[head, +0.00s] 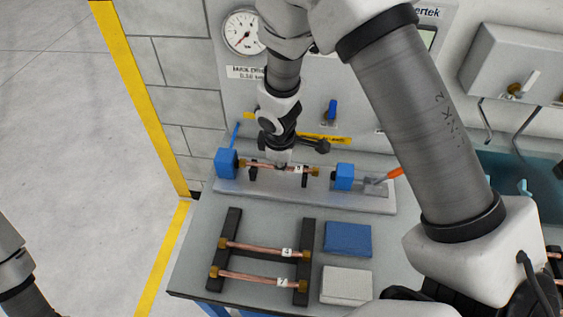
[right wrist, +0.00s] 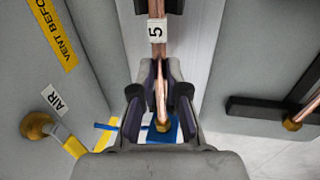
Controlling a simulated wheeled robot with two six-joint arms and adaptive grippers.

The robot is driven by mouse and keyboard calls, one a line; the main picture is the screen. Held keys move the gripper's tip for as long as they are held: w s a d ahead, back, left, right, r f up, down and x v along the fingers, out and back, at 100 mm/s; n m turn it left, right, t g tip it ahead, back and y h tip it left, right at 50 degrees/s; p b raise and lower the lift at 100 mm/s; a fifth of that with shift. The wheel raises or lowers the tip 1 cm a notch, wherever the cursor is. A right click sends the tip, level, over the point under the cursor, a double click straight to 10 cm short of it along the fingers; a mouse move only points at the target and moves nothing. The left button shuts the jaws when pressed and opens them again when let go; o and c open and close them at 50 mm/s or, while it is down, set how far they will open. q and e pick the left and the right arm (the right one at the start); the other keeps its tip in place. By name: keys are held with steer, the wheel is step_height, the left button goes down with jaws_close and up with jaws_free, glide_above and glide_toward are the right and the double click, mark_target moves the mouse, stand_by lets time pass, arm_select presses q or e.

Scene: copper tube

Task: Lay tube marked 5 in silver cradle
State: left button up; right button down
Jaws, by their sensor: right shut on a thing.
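The copper tube marked 5 (head: 265,165) has brass ends and a white label, and lies lengthwise over the silver cradle (head: 330,196). The cradle is a pale plate with dark supports and a blue block at each end. My right gripper (head: 282,161) comes down from above and is shut on the tube left of its label. In the right wrist view the tube (right wrist: 157,50) runs between the fingers (right wrist: 160,95), with its label beyond them. The tube is level with or just above the supports; I cannot tell whether it touches them. My left gripper is out of view.
A black rack (head: 308,228) in front holds two other copper tubes (head: 265,249) (head: 250,277). A blue block (head: 347,239) and a white block (head: 346,285) lie beside it. The panel with a gauge (head: 245,33) and a blue-handled valve (head: 332,109) stands close behind the cradle.

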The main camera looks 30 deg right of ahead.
steer(key=shift+f, duration=0.35)
stand_by(0.5)
steer(key=c, duration=1.1)
jaws_free()
steer(key=shift+r, duration=0.1)
step_height(320, 180, up, 12)
steer(key=s+a, duration=0.1)
steer(key=s, duration=0.1)
steer(key=shift+a, duration=0.2)
steer(key=shift+f, duration=0.25)
